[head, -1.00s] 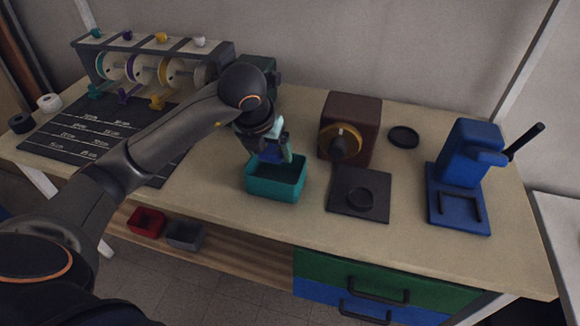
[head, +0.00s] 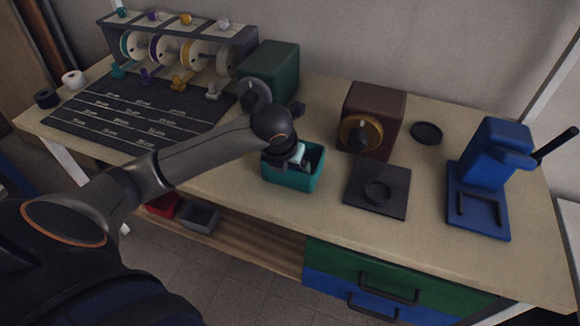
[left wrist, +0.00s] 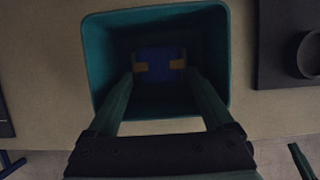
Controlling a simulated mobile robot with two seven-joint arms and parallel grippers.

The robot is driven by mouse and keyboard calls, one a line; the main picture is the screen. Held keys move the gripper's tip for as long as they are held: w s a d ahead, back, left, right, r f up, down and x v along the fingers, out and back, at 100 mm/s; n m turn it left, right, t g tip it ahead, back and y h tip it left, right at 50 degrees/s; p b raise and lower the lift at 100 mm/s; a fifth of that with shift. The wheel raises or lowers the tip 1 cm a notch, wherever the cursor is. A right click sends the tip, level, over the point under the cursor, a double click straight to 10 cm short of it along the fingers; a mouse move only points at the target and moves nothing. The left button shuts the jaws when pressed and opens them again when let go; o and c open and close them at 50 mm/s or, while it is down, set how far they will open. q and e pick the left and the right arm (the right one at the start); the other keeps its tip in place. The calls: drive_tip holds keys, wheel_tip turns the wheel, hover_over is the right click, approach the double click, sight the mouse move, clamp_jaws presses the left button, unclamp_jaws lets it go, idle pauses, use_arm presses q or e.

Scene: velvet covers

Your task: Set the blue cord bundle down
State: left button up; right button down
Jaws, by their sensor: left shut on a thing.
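The blue cord bundle (left wrist: 159,66) shows in the left wrist view as a dark blue shape low inside the teal bin (left wrist: 98,60). My left gripper (left wrist: 159,72) is shut on it, with one finger on each side. In the head view the left gripper (head: 298,163) reaches down into the teal bin (head: 290,180), and the bundle is hidden there. Whether the bundle touches the bin floor is too dark to tell. My right gripper is not in view.
A dark green machine (head: 268,68) stands behind the bin. A brown box with a yellow dial (head: 372,115), a dark square plate (head: 376,190) and a blue press (head: 487,180) stand to the right. A marked black mat (head: 140,115) and spool rack (head: 180,45) are left.

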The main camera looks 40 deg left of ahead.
use_arm(q)
drive_tip(key=shift+f, duration=0.1)
drive_tip(key=o, duration=1.2)
drive_tip(key=shift+r, duration=0.25)
drive_tip(key=p+v, duration=0.1)
drive_tip(key=v, duration=1)
drive_tip(key=shift+s+r, duration=0.25)
drive_tip(key=shift+r, duration=0.1)
drive_tip(key=shift+s+d+f, duration=0.1)
drive_tip(key=shift+s, duration=0.05)
